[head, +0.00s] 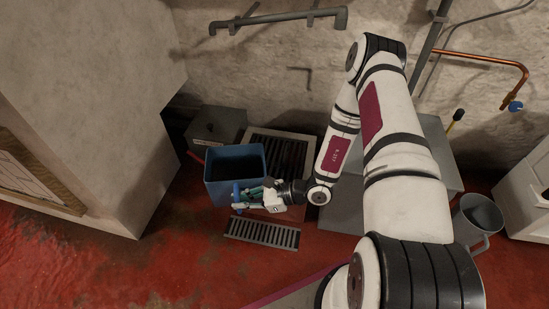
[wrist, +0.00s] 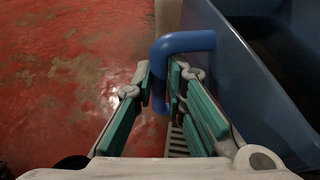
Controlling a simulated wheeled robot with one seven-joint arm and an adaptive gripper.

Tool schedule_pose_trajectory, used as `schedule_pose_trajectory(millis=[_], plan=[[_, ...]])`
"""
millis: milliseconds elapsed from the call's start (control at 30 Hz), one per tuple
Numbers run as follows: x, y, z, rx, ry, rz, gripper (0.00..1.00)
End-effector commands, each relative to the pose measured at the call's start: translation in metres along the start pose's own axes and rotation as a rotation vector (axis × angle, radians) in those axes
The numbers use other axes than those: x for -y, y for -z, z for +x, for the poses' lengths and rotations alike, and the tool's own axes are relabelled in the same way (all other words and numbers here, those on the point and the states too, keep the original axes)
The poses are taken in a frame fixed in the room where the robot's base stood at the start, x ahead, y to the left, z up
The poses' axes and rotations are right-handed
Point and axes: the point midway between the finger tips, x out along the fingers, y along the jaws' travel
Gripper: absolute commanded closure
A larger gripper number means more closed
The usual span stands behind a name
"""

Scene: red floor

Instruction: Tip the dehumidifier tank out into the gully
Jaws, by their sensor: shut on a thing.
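The blue tank (head: 222,190) is an open-topped box with a dark inside; it looks about upright. I cannot tell whether it holds water or rests on the floor. My gripper (head: 245,194) is at its front side, shut on its blue handle. In the wrist view the handle (wrist: 185,42) passes between the green-padded fingers (wrist: 162,95), and the tank wall (wrist: 245,75) is to the right. A narrow floor grating (head: 262,233) lies in front of the tank.
A dark grey box (head: 216,127) stands behind the tank at the wall. A pale block (head: 95,110) rises on the left. A grey jug (head: 478,218) stands at the right. Pipes (head: 480,58) run along the wall. Red floor (head: 170,265) is clear at front left.

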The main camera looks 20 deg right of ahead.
Motion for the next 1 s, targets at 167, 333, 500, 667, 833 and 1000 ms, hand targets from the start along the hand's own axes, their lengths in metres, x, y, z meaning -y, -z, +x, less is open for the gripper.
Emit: schedule_pose_trajectory(millis=[167, 333, 500, 667, 833, 1000], plan=[[0.000, -0.002, 0.001, 0.007, 0.000, -0.006, 1.00], [0.001, -0.003, 0.000, 0.010, 0.001, -0.003, 1.00], [0.004, -0.008, -0.003, 0.025, -0.009, 0.029, 1.00], [0.008, -0.016, -0.008, 0.050, -0.031, 0.088, 1.00], [0.017, -0.036, -0.018, 0.088, -0.065, 0.178, 1.00], [0.028, -0.067, -0.034, 0.127, -0.101, 0.274, 1.00]])
